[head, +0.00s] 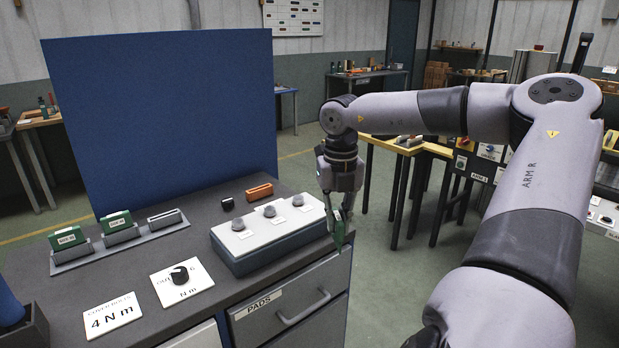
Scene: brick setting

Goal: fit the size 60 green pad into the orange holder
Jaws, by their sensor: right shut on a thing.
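My right gripper (341,205) points down at the right edge of the grey bench and is shut on a green pad (340,231). The pad hangs edge-on beside the white-topped block, and I cannot read a size on it. The orange holder (259,191) lies on the bench behind that block, apart from the gripper and to its left. Two more green pads with white labels, one on the left (68,238) and one in the middle (117,222), stand in a grey rack (152,235). The labels are too small to read surely. My left gripper is not in view.
The white-topped block (247,238) with several grey knobs stands between rack and gripper. A small black part (227,204) lies near the holder. Cards and a black knob (179,275) lie in front. A blue panel (165,120) stands behind. A PADS drawer (290,304) is below.

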